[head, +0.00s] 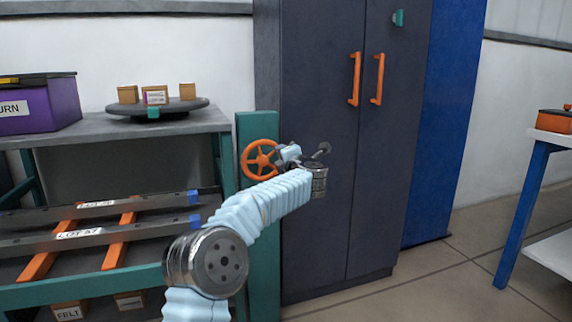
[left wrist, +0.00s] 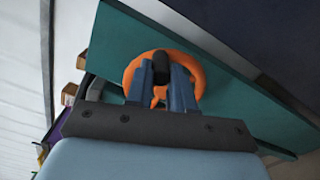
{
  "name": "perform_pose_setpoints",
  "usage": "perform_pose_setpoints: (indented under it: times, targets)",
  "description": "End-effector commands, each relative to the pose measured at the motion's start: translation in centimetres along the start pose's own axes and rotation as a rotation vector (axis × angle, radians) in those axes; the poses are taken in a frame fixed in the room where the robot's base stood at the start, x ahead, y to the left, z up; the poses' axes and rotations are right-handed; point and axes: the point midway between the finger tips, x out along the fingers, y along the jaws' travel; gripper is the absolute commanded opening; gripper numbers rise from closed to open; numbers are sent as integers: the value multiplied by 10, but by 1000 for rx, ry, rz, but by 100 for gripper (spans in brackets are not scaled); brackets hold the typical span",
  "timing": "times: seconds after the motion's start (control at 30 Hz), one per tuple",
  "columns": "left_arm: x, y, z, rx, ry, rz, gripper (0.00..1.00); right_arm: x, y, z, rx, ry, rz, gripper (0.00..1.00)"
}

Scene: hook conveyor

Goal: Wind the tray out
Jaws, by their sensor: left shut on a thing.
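An orange handwheel (head: 246,166) sits on the face of a teal post (head: 258,128) beside a rack. My left arm reaches across from below, and my left gripper (head: 280,160) is at the right side of the wheel. In the left wrist view the orange wheel rim (left wrist: 131,75) shows behind the two fingers of my left gripper (left wrist: 162,84). The fingers are shut on a dark knob (left wrist: 162,66) standing out from the wheel. The fingers hide part of the wheel. I cannot make out a tray for certain. My right gripper is not in view.
The rack (head: 150,268) holds grey bars with lot labels across orange rails (head: 116,240). A round turntable (head: 185,106) with small boxes and a purple bin (head: 52,108) stand on top. A dark cabinet (head: 315,230) with orange handles is right of the post.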

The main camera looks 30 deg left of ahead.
Motion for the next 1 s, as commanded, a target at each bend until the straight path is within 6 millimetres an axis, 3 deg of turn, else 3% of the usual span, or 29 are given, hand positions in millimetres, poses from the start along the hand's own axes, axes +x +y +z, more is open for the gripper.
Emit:
perform_pose_setpoints:
  times: [0.6,1.0]
  targets:
    - [0,24,-20,-549,3,2,0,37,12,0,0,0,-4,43]
    - [0,30,-28,-735,5,0,0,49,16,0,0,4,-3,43]
